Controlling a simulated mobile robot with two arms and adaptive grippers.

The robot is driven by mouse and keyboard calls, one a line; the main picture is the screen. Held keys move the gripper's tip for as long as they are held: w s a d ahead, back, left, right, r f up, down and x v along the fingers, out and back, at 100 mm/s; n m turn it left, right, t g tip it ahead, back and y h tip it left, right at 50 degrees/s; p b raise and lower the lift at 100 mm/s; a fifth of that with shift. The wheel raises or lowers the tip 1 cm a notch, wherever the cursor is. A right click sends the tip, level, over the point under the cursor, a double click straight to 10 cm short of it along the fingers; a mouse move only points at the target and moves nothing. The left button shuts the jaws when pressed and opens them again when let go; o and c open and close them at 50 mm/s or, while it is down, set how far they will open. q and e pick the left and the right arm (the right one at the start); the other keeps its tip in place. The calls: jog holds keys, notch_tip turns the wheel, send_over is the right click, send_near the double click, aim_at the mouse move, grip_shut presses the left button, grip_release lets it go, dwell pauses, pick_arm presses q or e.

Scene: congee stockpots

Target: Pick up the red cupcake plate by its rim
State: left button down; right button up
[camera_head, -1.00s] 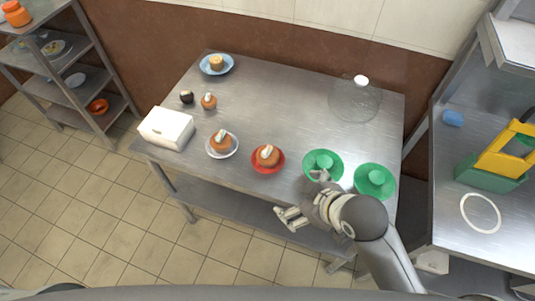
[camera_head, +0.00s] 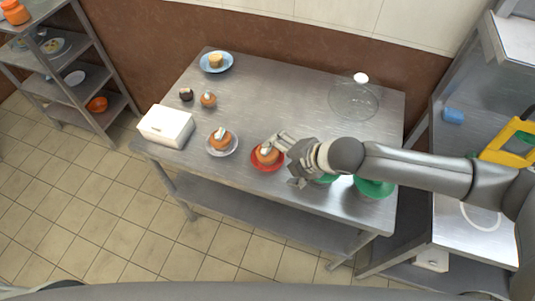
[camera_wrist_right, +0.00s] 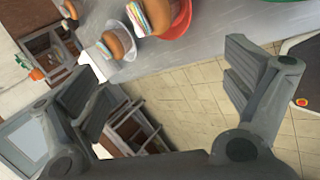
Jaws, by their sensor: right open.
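The red plate (camera_head: 261,168) holds a brown cupcake (camera_head: 267,154) with a pale topping. It sits near the front edge of the steel table. My right gripper (camera_head: 284,161) is open at the plate's right side. One finger is over or beside the far right of the plate, near the cupcake; the other is nearer the table's front edge. I cannot tell whether either touches the rim. In the right wrist view the red plate (camera_wrist_right: 181,20) shows at the top, beyond the open fingers (camera_wrist_right: 162,78). My left gripper is not in view.
A white plate (camera_head: 231,152) with a cupcake stands just left. The green plates (camera_head: 374,188) are partly hidden under my right arm. A white box (camera_head: 166,126), small cupcakes (camera_head: 208,99), a blue plate (camera_head: 229,67) and a glass dome (camera_head: 353,101) stand around. The table's middle is clear.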

aim_at(270, 159)
jog(key=shift+n, duration=0.3)
jog(key=w+f, duration=0.1)
jog(key=f, duration=0.1)
jog(key=w+a+f, duration=0.1)
jog(key=w+f, duration=0.1)
jog(key=shift+w+f+p, duration=0.15)
jog(key=shift+p, duration=0.2)
jog(key=shift+w+a+f+p, duration=0.25)
jog(key=shift+a+f+p, duration=0.05)
jog(key=shift+f, duration=0.15)
jog(key=shift+p+x, duration=0.45)
jog(key=shift+x, duration=1.65)
jog(key=shift+d+f, duration=0.1)
jog(key=shift+c, duration=0.3)
jog(key=c, duration=1.2)
jog(key=shift+o, duration=0.2)
